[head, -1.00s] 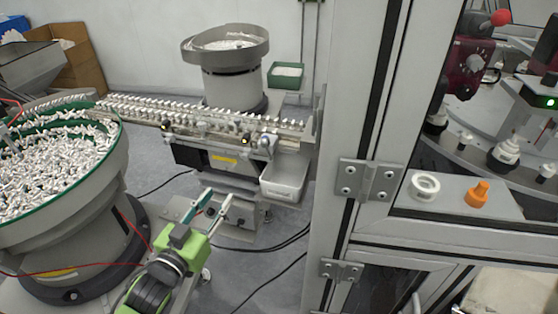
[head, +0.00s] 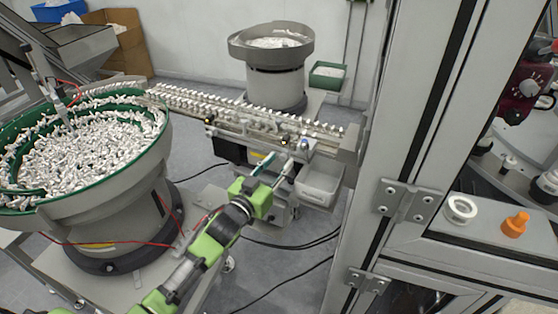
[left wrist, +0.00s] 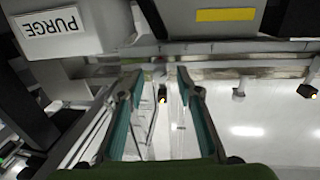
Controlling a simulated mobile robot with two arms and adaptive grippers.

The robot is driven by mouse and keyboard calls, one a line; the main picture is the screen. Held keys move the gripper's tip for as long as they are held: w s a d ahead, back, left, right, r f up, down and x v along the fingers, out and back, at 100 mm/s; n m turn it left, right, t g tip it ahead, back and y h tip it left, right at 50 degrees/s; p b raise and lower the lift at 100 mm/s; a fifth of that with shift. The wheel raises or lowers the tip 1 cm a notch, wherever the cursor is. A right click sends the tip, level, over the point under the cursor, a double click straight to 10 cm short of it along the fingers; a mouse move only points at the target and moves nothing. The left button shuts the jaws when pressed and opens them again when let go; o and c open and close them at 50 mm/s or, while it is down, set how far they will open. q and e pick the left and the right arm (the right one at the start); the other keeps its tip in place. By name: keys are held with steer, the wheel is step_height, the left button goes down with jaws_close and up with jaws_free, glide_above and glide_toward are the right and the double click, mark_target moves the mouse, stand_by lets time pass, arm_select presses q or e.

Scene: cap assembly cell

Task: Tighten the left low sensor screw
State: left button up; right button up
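The linear feeder rail (head: 235,109) carries rows of white parts, and small sensors (head: 208,121) sit along its near side. In the left wrist view, a small dark sensor (left wrist: 162,93) with a yellow-orange light shows between my left gripper's fingers, beyond them. I cannot make out its screw or tell which sensor it is. My left gripper (head: 279,163) is open in front of the feeder's near side, close to a bin. In the left wrist view its two teal-padded fingers (left wrist: 160,80) are apart with nothing held between them. My right gripper is not in view.
A light bin (head: 322,184) hangs at the rail's right end; its PURGE label (left wrist: 62,22) shows upside down in the wrist view. A big bowl feeder (head: 150,190) stands left, and a cabinet frame (head: 405,150) stands right. Dark cables (head: 290,245) lie on the floor.

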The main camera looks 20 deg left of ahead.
arm_select(q)
steer(key=shift+w+d, duration=0.1)
steer(key=shift+w, duration=0.25)
steer(key=shift+c, duration=0.3)
jaws_close()
